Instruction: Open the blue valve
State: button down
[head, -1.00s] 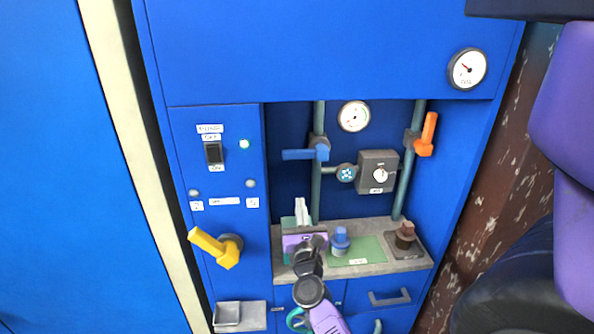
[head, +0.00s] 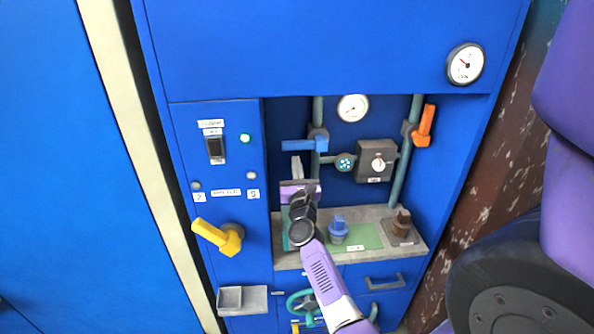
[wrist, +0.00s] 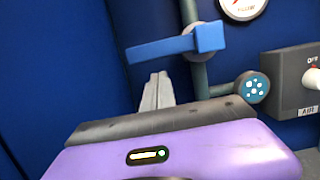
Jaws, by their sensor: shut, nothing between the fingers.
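The blue valve (head: 305,145) is a lever handle on a grey vertical pipe in the recess of the blue cabinet. Its handle points left, across the pipe. In the wrist view the blue handle (wrist: 175,47) is at the upper middle, beyond my gripper. My gripper (head: 297,167) is purple with pale grey fingers, just below the handle in the head view. In the wrist view its fingers (wrist: 157,92) are together, with nothing between them. Their tips appear below the handle's left part; I cannot tell whether they touch it.
An orange lever (head: 425,126) is on the right pipe. A grey switch box (head: 376,161) and a teal dotted knob (head: 345,162) are right of the valve. A gauge (head: 353,108) is above. A blue-topped piece (head: 339,230) and a brown one (head: 402,225) stand on the shelf. A yellow lever (head: 218,236) is at left.

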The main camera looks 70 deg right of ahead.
jog(key=shift+r+p, duration=0.45)
jog(key=shift+r, duration=0.3)
jog(key=shift+w+r, duration=0.1)
jog(key=shift+w, duration=0.05)
